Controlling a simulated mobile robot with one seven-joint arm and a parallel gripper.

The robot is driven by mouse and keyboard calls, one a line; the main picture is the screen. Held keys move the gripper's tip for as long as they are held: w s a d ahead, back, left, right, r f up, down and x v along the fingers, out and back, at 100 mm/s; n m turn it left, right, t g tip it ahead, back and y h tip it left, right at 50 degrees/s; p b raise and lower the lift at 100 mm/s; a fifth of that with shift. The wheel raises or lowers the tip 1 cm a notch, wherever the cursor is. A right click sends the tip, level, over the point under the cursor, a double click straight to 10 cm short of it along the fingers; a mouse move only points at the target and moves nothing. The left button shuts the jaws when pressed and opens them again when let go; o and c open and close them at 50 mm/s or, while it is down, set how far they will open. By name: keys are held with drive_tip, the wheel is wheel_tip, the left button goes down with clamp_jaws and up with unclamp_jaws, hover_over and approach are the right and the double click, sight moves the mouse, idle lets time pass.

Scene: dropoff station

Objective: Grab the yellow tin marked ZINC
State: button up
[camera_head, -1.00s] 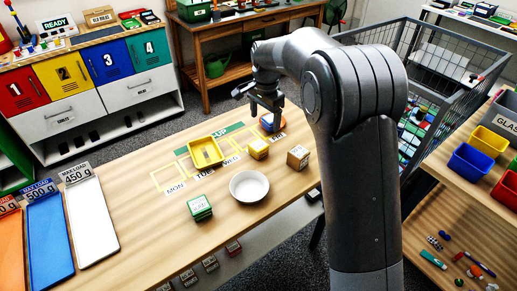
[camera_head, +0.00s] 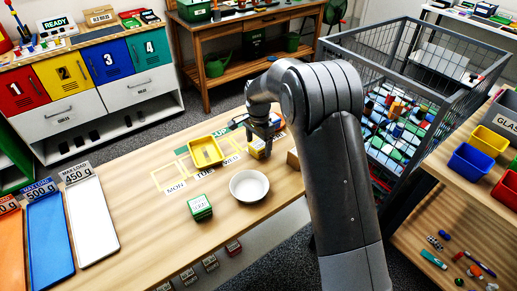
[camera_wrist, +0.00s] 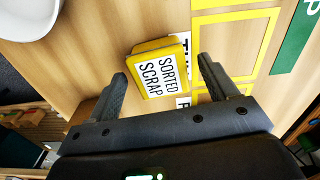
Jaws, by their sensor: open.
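A yellow tin (camera_head: 256,152) stands on the wooden table at the right of the marked strip. In the wrist view its lid (camera_wrist: 162,69) reads "SORTED SCRAP"; I can read no ZINC mark on it. My gripper (camera_head: 262,138) is above this tin, pointing down. In the wrist view my open fingers (camera_wrist: 163,72) show on either side of the tin, with gaps on both sides. I cannot tell how far above the tin the fingertips are. My gripper partly hides the tin in the head view.
A white bowl (camera_head: 249,197) and a green tin (camera_head: 199,208) stand nearer on the table. A yellow tray (camera_head: 206,153) lies left of the yellow tin. A brown box (camera_head: 292,159) stands close at right, partly behind my arm. A wire cart (camera_head: 425,95) stands beyond.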

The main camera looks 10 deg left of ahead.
drive_tip(key=shift+f, duration=0.65)
drive_tip(key=shift+c, duration=0.5)
drive_tip(key=c, duration=1)
drive_tip(key=shift+r, duration=0.1)
